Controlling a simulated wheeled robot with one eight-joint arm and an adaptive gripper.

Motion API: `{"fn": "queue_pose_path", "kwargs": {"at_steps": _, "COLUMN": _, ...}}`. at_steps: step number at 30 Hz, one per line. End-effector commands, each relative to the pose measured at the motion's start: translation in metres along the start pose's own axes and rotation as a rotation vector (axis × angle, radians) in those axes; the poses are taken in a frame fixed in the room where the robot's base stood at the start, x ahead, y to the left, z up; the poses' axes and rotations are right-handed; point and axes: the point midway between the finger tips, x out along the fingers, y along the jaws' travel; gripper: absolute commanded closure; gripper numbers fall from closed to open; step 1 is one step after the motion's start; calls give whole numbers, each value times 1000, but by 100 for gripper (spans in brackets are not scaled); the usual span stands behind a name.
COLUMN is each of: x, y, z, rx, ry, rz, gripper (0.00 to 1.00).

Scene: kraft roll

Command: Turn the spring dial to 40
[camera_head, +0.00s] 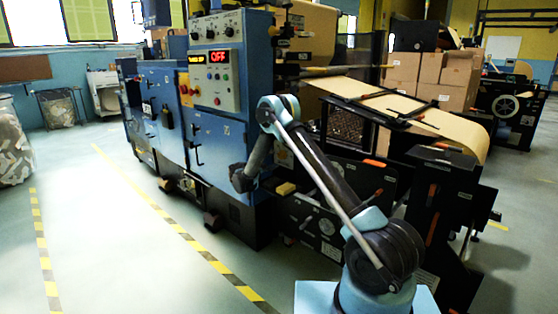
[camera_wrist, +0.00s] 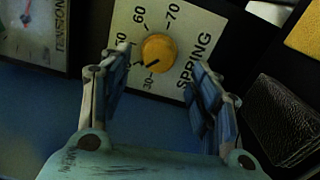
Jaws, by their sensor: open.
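The spring dial (camera_wrist: 158,53) is a round yellow knob on a pale plate marked SPRING in the wrist view. Its dark pointer mark aims toward the lower left, beside the 30. The 60 and 70 can be read; the number at the plate's left edge is partly covered by the left finger, and no 40 can be made out. My gripper (camera_wrist: 158,76) is open, its fingers apart on either side of the knob, with no clear contact seen. In the head view my gripper (camera_head: 243,178) is dark and small beside the machine; the dial cannot be made out there.
A tension gauge (camera_wrist: 30,30) is left of the dial plate. A dark textured block (camera_wrist: 283,120) lies close to the right finger. In the head view a blue control cabinet (camera_head: 215,150) stands beside my arm, and the floor (camera_head: 110,230) at left is open.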

Motion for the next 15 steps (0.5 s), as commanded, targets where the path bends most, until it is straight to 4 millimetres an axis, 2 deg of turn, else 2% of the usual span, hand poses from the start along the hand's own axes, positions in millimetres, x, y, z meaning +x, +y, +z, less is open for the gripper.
{"fn": "queue_pose_path", "kwargs": {"at_steps": 3, "x": 21, "y": 0, "z": 0, "rx": 0, "ry": -2, "rz": 0, "gripper": 43}}
{"fn": "queue_pose_path", "kwargs": {"at_steps": 6, "x": 35, "y": 0, "z": 0, "rx": 0, "ry": -2, "rz": 0, "gripper": 43}}
{"fn": "queue_pose_path", "kwargs": {"at_steps": 10, "x": 48, "y": 0, "z": 0, "rx": 0, "ry": -1, "rz": 0, "gripper": 43}}
{"fn": "queue_pose_path", "kwargs": {"at_steps": 15, "x": 55, "y": 0, "z": 0, "rx": 0, "ry": 0, "rz": 0, "gripper": 43}}
